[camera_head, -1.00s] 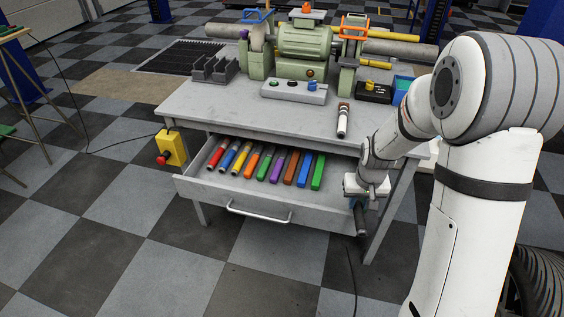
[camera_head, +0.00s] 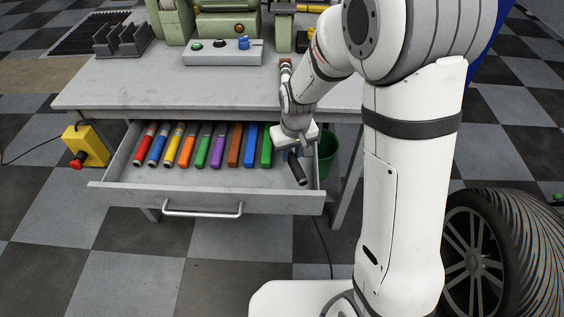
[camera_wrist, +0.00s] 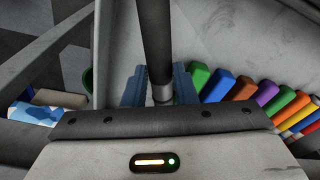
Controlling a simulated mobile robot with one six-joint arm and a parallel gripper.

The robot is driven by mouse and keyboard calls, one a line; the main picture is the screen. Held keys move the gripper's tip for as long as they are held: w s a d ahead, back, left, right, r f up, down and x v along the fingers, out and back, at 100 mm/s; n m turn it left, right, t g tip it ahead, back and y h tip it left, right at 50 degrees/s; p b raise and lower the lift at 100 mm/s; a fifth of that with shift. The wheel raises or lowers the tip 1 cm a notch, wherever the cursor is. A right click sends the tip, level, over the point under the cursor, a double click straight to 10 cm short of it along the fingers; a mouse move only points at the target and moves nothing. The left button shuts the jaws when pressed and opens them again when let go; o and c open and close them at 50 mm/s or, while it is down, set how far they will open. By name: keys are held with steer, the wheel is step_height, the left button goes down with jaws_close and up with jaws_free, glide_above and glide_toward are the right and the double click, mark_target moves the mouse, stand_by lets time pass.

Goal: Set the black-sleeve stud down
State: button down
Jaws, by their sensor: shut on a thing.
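The black-sleeve stud (camera_head: 297,170) is a dark rod with a pale metal band, held in my gripper (camera_head: 291,154). In the wrist view the stud (camera_wrist: 156,45) stands between the two blue fingers of my gripper (camera_wrist: 160,88), which are shut on it. The head view shows it tilted over the right end of the open drawer (camera_head: 180,186). I cannot tell whether its lower end touches the drawer floor. My arm hides part of the drawer's right side.
A row of several coloured sticks, ending in a green one (camera_head: 267,146), fills the drawer's back. Bare drawer floor lies in front. The workbench top (camera_head: 150,85) is above. A green bin (camera_head: 328,152) stands right of the drawer, and a yellow stop-button box (camera_head: 86,146) left.

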mark_target(291, 175)
steer(key=shift+f+b, duration=0.45)
steer(key=shift+f, duration=2.35)
steer(key=shift+f, duration=0.2)
steer(key=c, duration=1.2)
jaws_free()
steer(key=shift+o, duration=0.2)
steer(key=shift+r, duration=0.1)
